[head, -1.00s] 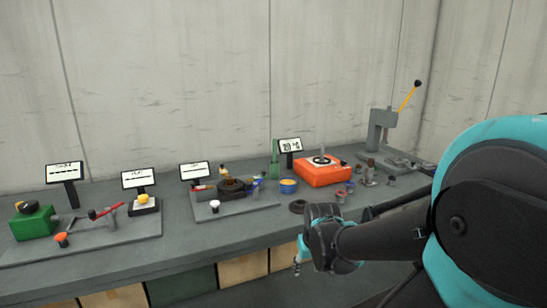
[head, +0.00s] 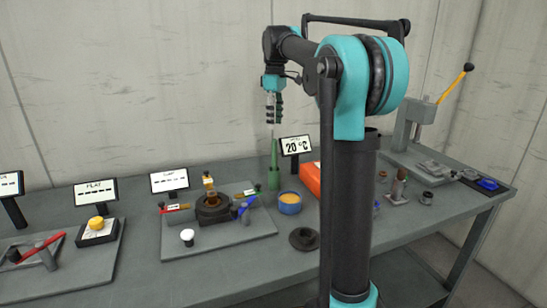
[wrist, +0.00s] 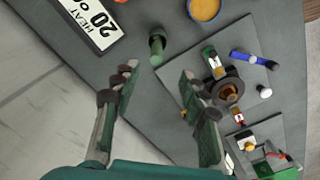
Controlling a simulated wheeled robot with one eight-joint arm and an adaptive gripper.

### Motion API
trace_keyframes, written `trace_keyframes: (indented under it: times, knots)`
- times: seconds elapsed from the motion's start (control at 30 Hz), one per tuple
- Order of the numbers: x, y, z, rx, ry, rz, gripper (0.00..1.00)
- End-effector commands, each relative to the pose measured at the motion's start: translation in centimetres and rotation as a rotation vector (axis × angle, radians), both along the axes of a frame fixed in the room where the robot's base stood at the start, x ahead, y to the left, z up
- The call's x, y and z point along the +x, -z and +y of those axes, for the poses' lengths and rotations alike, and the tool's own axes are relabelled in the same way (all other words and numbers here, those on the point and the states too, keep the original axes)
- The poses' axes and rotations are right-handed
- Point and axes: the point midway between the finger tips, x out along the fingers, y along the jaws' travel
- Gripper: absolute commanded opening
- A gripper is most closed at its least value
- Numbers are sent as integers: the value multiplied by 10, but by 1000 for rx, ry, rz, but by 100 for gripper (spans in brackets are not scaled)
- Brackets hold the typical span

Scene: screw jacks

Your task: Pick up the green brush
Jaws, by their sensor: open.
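My gripper (head: 270,118) hangs fingers down above the back of the bench, well above the board. In the wrist view my gripper (wrist: 158,78) is open and empty, its fingers spread.
A display (head: 295,146) stands behind. The bench's front edge is clear.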

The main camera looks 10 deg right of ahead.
Motion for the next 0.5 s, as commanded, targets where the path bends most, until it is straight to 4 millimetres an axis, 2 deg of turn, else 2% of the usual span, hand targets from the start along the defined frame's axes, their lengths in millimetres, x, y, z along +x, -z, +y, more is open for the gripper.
trace_keyframes:
  times: [0.07,0.17,0.5]
  knots:
    - [2,-2,1,0,-12,5,44]
    - [2,7,1,-1,-16,6,44]
    - [2,73,1,0,-13,5,44]
